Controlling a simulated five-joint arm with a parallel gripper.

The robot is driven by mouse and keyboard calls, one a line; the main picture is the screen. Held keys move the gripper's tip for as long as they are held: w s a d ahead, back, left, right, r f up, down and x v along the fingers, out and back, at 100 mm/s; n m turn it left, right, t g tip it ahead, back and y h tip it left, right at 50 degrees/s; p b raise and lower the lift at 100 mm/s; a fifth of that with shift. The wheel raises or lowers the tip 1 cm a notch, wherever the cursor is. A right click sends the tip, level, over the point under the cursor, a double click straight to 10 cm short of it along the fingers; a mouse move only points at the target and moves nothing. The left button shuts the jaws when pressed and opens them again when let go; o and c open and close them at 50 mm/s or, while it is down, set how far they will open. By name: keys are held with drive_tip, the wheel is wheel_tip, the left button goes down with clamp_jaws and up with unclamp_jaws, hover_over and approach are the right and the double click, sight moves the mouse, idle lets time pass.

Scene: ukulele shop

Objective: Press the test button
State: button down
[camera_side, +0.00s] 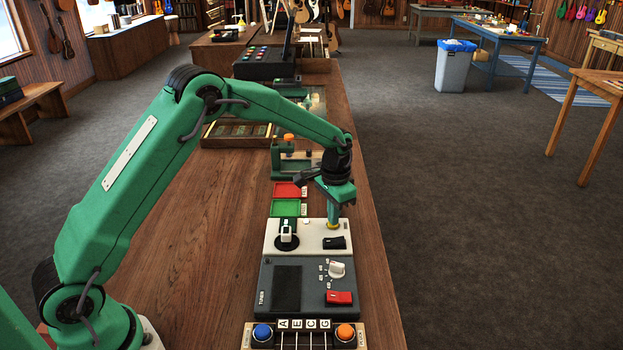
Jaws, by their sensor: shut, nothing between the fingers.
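My green arm reaches over the bench, and my gripper (333,217) points down over the right part of a cream panel (272,229). Its fingers are together and hold nothing. The fingertips are at or just above a small yellow ringed spot (333,226), which may be the test button; they cover most of it, so I cannot tell whether they touch it or whether it is pressed in. A black rocker switch (334,243) sits just in front of it on the panel. A black-based lever (287,236) is to the left, near a small white piece (306,222).
Nearer is a dark grey tuner box (265,285) with a white knob (337,269) and red switch (340,297). Blue (263,332) and orange (345,332) buttons are in front. Red (288,190) and green (285,208) trays lie behind the panel. The bench (200,260) left is clear.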

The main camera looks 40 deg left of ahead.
idle(0.4)
wheel_tip(320, 180, up, 7)
drive_tip(key=shift+r, duration=0.15)
idle(1.0)
idle(0.6)
drive_tip(key=s+a+r+n+t, duration=0.1)
drive_tip(key=s+a+r+t, duration=0.15)
drive_tip(key=s+r, duration=1.15)
drive_tip(key=s+n+t, duration=0.2)
drive_tip(key=s+t, duration=0.1)
drive_tip(key=s, duration=1.5)
drive_tip(key=shift+s+a+f, duration=0.15)
drive_tip(key=shift+s+a, duration=0.05)
